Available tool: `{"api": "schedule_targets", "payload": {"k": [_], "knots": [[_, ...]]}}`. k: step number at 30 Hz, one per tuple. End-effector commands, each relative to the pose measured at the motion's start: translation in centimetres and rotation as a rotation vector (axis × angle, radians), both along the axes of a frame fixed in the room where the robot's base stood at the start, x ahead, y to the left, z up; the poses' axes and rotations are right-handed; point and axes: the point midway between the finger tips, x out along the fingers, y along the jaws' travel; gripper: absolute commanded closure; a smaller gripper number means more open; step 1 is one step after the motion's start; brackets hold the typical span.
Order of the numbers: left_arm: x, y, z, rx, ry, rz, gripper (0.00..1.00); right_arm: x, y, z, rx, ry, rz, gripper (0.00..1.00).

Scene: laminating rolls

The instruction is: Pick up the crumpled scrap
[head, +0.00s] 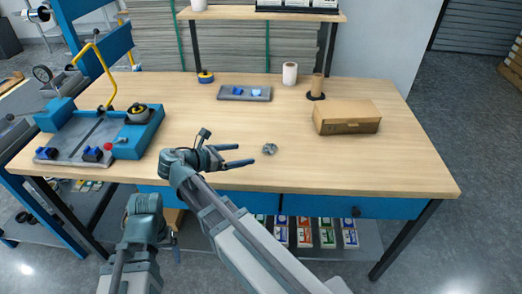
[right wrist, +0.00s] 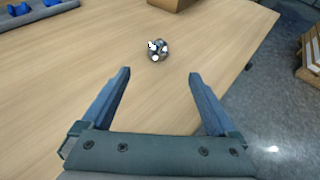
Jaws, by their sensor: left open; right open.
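The crumpled scrap (head: 270,149) is a small grey wad lying on the wooden table (head: 330,172), right of centre. In the right wrist view the scrap (right wrist: 158,50) lies beyond the fingertips, roughly in line with the gap between them. My right gripper (head: 246,155) is open and empty, over the table just left of the scrap and apart from it. Its two spread fingers (right wrist: 168,82) show in the right wrist view. My left gripper (head: 173,240) is low in front of the table's front edge, far from the scrap; its fingers are only partly visible.
A cardboard box (head: 346,118) stands to the right behind the scrap. A grey tray with blue pieces (head: 244,93), a white roll (head: 290,73) and a tape roll (head: 206,77) sit farther back. A blue fixture (head: 140,127) is at the left. The table around the scrap is clear.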

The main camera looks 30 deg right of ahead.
Motion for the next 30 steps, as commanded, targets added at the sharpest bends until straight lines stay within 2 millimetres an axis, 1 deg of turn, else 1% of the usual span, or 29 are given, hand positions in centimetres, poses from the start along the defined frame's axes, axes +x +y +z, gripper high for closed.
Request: {"api": "schedule_targets", "payload": {"k": [1,3,9,13,20,23,26,30], "knots": [[0.0,0.0,-0.9,0.0,0.0,0.0,0.16,0.1,-1.1,-0.9,0.0,0.0,-0.003,0.06],[0.0,0.0,-1.4,0.0,0.0,0.0,0.16,0.3,-2.3,-1.4,0.0,0.0,-0.004,0.06],[0.0,0.0,-2.4,0.0,0.0,0.0,0.16,0.9,-5.1,-2.4,0.0,0.0,-0.003,0.06],[0.0,0.0,-2.6,0.0,0.0,0.0,0.16,1.1,-5.9,-2.6,0.0,0.0,0.0,0.06],[0.0,0.0,-2.6,0.0,0.0,0.0,0.16,1.1,-6.1,-2.6,0.0,0.0,0.0,0.06],[0.0,0.0,-2.9,0.0,0.0,0.0,0.16,1.3,-6.7,-2.9,0.0,0.0,-0.002,0.06],[0.0,0.0,-3.4,0.0,0.0,0.0,0.16,1.8,-7.7,-3.4,0.0,-0.001,-0.003,0.06],[0.0,0.0,-4.3,0.0,0.0,0.0,0.16,2.3,-9.7,-4.3,0.0,0.0,-0.003,0.06]]}}
